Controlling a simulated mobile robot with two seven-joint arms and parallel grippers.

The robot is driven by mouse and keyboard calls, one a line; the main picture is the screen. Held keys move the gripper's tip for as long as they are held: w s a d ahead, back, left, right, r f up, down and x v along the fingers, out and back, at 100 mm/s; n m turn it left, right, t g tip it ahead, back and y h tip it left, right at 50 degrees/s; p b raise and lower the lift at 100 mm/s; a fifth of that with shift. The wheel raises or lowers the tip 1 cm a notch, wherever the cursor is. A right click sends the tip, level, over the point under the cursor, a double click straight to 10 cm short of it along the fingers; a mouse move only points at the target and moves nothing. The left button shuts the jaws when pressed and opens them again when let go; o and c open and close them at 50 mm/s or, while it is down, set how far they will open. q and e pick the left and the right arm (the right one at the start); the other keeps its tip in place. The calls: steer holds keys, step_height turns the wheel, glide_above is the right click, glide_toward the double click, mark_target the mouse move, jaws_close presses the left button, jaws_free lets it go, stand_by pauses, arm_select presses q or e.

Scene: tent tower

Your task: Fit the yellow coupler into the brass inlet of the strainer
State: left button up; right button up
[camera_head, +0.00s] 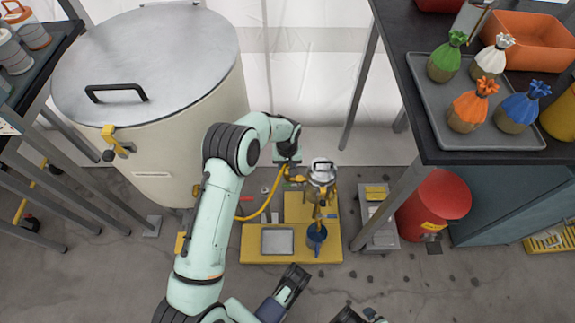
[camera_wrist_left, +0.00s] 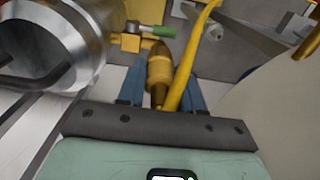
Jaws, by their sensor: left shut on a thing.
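The steel strainer (camera_head: 322,172) stands on a yellow base, its lid handle up. In the left wrist view its shiny round body (camera_wrist_left: 85,45) fills the upper left. A brass inlet fitting (camera_wrist_left: 130,42) projects from its side, beside a green lever. My left gripper (camera_head: 290,160) is just left of the strainer. Its two blue fingers (camera_wrist_left: 165,92) are shut on the yellow coupler (camera_wrist_left: 158,75), whose tapered tip points up in that view, close to the fitting. I cannot tell whether they touch.
A yellow hose (camera_wrist_left: 192,60) runs beside the coupler and curves left to the floor (camera_head: 262,208). A shallow grey tray (camera_head: 278,241) and a blue funnel-like part (camera_head: 317,236) are in front. A large lidded tank (camera_head: 165,130) stands left, a red canister (camera_head: 440,195) right.

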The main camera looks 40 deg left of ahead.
arm_select(q)
steer(key=shift+f, duration=0.4)
steer(key=o, duration=1.1)
steer(key=shift+r, duration=0.1)
